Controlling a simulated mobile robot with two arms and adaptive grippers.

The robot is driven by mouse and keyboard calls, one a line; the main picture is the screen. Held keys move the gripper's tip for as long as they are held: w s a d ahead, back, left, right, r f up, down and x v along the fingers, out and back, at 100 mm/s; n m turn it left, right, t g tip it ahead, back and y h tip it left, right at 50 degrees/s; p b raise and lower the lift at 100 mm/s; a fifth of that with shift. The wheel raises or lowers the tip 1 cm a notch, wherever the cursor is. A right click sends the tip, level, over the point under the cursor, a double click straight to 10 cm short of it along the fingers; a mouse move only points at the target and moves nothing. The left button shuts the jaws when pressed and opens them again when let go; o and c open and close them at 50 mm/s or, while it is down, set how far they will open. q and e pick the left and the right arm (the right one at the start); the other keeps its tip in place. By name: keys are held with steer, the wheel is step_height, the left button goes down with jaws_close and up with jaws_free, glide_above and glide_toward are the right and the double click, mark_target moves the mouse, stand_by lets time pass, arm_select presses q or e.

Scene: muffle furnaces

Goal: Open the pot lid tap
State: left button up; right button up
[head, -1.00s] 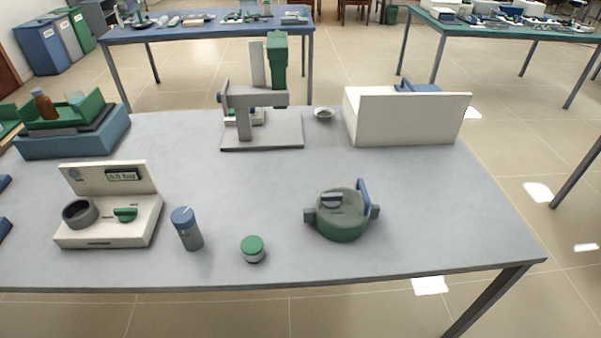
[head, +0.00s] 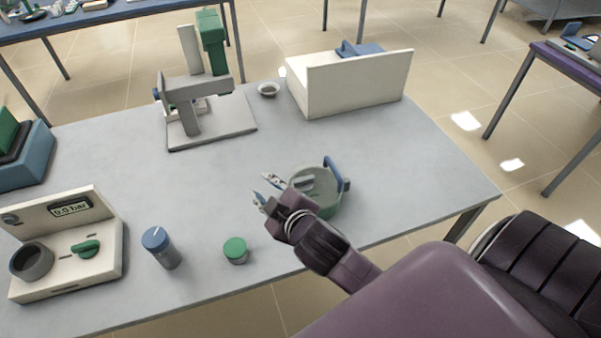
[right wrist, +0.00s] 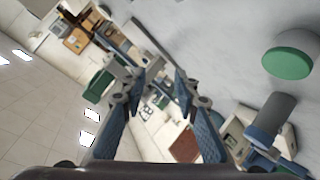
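The green pot (head: 328,204) stands near the front right of the table in the head view. A grey bar-shaped tap (head: 303,181) sits on its lid, and a blue lever (head: 335,173) stands up at its right side. My right gripper (head: 265,189) is at the pot's left, with its arm crossing in front and hiding part of the pot. Its fingers are apart and empty; they also show spread in the right wrist view (right wrist: 157,88). The pot is not visible in the right wrist view. My left gripper is not in view.
A green-capped jar (head: 236,250), a blue-topped cylinder (head: 161,248) and a gauge console reading 0.0 bar (head: 104,256) stand left of the pot. A press-like stand (head: 225,125), small dish (head: 268,89) and white box (head: 360,85) are behind. The table's middle is clear.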

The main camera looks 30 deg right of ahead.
steer(key=w+a+r+n+t+y, duration=0.35)
steer(key=a+r+n, duration=0.25)
steer(key=r, duration=0.3)
steer(key=w+a+r+n+t+y, duration=0.3)
steer(key=w+a+r+n+y, duration=0.15)
steer(key=r+n, duration=0.4)
steer(key=s+a+r+n+g+y, duration=0.2)
steer(key=s+a+n+g+y, duration=0.1)
steer(key=a+n+g+y, duration=0.4)
steer(key=s+a+r+n+g+y, duration=0.1)
steer(key=s+a+n+g+y, duration=0.3)
steer(key=n, duration=0.6)
steer(key=n+g+h, duration=0.9)
steer(key=n+h, duration=0.3)
steer(key=h, duration=0.6)
glide_above(303, 178)
steer(key=shift+t, duration=0.25)
step_height(303, 178, down, 17)
steer(key=shift+s+a+f, duration=0.1)
steer(key=shift+d+f+p, duration=0.1)
steer(key=shift+d+p, duration=0.1)
steer(key=shift+p, duration=0.1)
step_height(303, 178, down, 6)
steer(key=shift+f+p, duration=0.1)
steer(key=shift+p, duration=0.8)
steer(key=shift+a+f, duration=0.1)
steer(key=shift+f, duration=0.55)
